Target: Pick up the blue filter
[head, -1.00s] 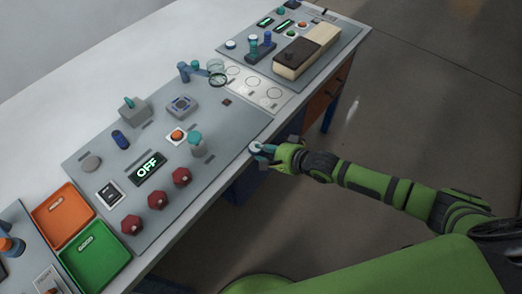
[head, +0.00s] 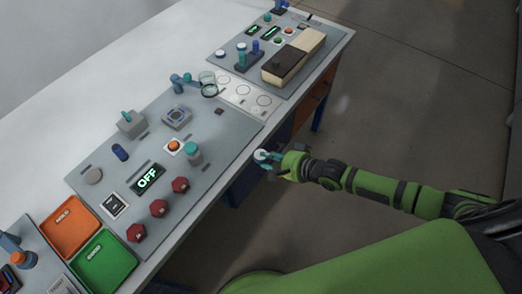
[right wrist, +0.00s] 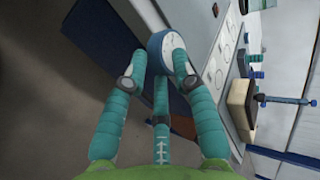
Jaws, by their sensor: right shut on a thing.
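The blue filter (right wrist: 166,42), a round disc with a blue rim and a white face, is between the fingers of my right gripper (right wrist: 156,62) in the right wrist view. The fingers are shut on its rim. In the head view the filter (head: 261,155) shows as a small pale disc at the fingertips of my right gripper (head: 268,159). It is just off the table's front edge, over the floor side. Part of its rim is hidden by the fingers. My left gripper is not in view.
The grey panel (head: 210,155) carries red knobs, a lit OFF display (head: 147,179) and a glass (head: 208,86). Orange (head: 70,227) and green (head: 102,262) trays sit at the left. A wooden block (head: 293,58) lies farther back. The floor right of the table is clear.

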